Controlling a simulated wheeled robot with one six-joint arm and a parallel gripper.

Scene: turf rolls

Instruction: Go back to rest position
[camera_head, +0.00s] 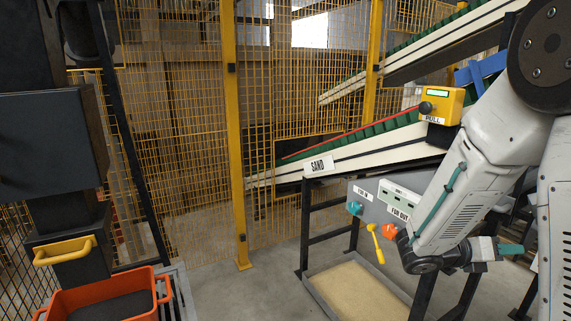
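My arm hangs down at the right of the head view, its pale links bent at a dark joint low in the picture. The wrist turns right from there and ends in my gripper (510,249), a small part with teal on it. It appears to be in the air, apart from the panel. Its fingers are too small to tell open from shut, and I see nothing clearly held.
A grey panel (369,206) with teal and orange knobs and a yellow lever (375,243) stands just left of my wrist. Below is a sand tray (312,292). An orange crate (150,311) of dark material sits lower left. Conveyors (350,153) and yellow mesh fencing stand behind. Bare floor lies between.

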